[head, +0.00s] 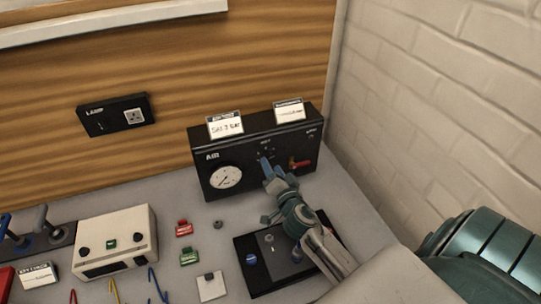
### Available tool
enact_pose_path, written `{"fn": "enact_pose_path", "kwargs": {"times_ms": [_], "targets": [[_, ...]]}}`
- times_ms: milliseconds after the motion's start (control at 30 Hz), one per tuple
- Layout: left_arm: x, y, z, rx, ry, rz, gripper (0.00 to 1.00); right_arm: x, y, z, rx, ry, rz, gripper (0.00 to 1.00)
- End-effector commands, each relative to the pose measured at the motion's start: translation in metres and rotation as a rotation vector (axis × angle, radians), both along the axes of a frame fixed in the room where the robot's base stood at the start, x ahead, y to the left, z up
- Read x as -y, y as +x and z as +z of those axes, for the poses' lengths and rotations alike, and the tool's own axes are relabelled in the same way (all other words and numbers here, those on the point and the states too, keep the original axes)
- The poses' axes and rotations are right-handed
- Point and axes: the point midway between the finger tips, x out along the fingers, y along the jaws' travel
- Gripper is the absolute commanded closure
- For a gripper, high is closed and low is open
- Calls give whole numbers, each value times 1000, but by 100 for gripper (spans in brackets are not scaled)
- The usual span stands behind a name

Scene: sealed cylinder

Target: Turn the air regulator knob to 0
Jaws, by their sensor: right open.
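The black air panel (240,170) stands at the back of the bench and is marked AIR. Its round white gauge (225,177) is on the left of its front face. Its needle reading is too small to tell. My right gripper (268,170) is open in front of the panel's middle, between the gauge and a red lever (299,164). Small dial marks (265,147) show just above the fingertips. The regulator knob is not clearly seen; the fingers cover that spot. I cannot tell whether they touch it. My left gripper is out of view.
A black tray-like base (247,245) with a blue knob lies under my right arm. A cream box (118,240), red (184,228) and green (189,257) clips and coloured leads are to the left. Label cards (226,125) stand on the panel. A brick wall (430,110) bounds the right.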

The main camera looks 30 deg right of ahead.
Motion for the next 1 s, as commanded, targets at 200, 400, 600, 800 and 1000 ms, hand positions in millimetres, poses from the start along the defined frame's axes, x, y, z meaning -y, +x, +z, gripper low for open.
{"fn": "enact_pose_path", "kwargs": {"times_ms": [200,400,600,800,1000], "targets": [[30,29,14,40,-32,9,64,6,26,2,0,-1,-1,50],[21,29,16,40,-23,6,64,7,31,-1,0,0,1,50],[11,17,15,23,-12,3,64,7,31,-1,0,0,1,54],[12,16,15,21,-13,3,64,7,31,-1,0,0,1,93],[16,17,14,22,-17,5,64,7,31,-1,-2,-6,1,94]]}}
